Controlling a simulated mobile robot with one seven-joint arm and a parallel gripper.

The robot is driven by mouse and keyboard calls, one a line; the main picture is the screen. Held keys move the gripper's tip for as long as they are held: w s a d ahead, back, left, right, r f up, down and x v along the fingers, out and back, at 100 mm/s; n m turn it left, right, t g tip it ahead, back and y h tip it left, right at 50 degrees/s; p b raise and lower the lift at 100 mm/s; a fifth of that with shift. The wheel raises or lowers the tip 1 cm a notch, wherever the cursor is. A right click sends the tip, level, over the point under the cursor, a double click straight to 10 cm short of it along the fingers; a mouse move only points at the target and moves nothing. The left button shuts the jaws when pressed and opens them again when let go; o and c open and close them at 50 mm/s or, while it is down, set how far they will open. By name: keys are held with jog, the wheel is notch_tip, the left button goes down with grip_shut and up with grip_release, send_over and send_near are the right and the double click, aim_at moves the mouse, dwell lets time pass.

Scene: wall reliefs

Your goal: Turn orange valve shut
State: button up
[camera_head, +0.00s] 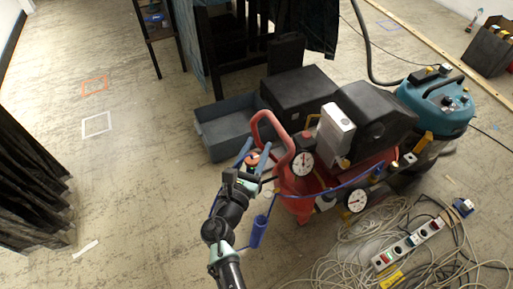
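My gripper (255,148) is at the middle of the view, at the end of my arm, which reaches up from the bottom. Its two blue fingers are spread apart. A small round orange-red part (253,159), which looks like the orange valve, shows between the fingers. I cannot tell whether the fingers touch it. The red compressor (296,190) stands just right of my gripper, with a curved red handle, gauges and a blue hose. The valve's mounting is hidden behind my gripper.
A grey open bin (215,131) and a black box (300,92) stand behind. A teal vacuum (435,100) is at the right. Loose cables and a power strip (408,243) lie at lower right. A dark curtain (25,185) hangs at left. The floor left of my arm is mostly clear.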

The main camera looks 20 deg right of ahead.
grip_shut()
